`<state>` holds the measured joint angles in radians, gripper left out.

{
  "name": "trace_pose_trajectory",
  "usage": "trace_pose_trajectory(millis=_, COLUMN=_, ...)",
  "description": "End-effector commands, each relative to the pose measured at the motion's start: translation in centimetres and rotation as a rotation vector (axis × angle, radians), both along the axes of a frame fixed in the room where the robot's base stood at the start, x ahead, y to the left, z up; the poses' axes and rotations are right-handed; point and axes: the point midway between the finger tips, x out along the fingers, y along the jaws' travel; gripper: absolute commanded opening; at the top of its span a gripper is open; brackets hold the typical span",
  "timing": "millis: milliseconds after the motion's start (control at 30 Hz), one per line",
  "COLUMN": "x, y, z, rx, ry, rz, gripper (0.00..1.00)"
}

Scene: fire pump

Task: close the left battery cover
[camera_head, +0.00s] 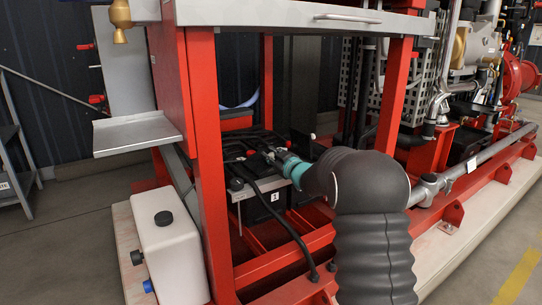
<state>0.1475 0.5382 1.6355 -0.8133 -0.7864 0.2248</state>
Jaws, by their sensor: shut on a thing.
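A black battery (262,207) with a small white number label sits low inside the red frame, with black cables over its top. My gripper (275,154) reaches in from the right, at the top of this battery among dark parts and cables. The gripper is shut on a dark part there, seemingly the left battery cover, but its tips are small and partly lost against the black. How far the cover is open cannot be told. My teal wrist and dark grey arm hide the area to the right of the battery.
Red frame posts (205,150) stand left of my arm, with a grey cabinet (290,14) above. A white tank (170,245) with a black cap is at the front left. A grey pipe (475,160) runs along the right. Floor is clear at the far right.

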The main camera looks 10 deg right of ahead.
Motion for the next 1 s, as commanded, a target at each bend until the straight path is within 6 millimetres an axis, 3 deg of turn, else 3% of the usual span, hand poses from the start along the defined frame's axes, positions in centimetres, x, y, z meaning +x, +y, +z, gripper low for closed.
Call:
trace_pose_trajectory(millis=167, x=0.1, y=-0.2, z=0.0, rx=0.026, ry=0.012, rz=0.0, gripper=0.0)
trace_pose_trajectory(millis=500, x=0.6, y=-1.4, z=-2.1, rx=0.279, ry=0.116, rz=0.0, gripper=0.0)
trace_pose_trajectory(millis=833, x=0.6, y=-1.4, z=-2.4, rx=0.301, ry=0.125, rz=0.0, gripper=0.0)
trace_pose_trajectory(millis=867, x=0.6, y=-1.4, z=-2.4, rx=0.3, ry=0.124, rz=0.0, gripper=0.25)
trace_pose_trajectory(millis=900, x=0.6, y=-1.4, z=-2.4, rx=0.3, ry=0.124, rz=0.0, gripper=0.35)
trace_pose_trajectory(millis=967, x=0.6, y=-1.4, z=-2.4, rx=0.3, ry=0.124, rz=0.0, gripper=0.47)
trace_pose_trajectory(millis=1000, x=0.6, y=-1.4, z=-2.4, rx=0.3, ry=0.124, rz=0.0, gripper=0.47)
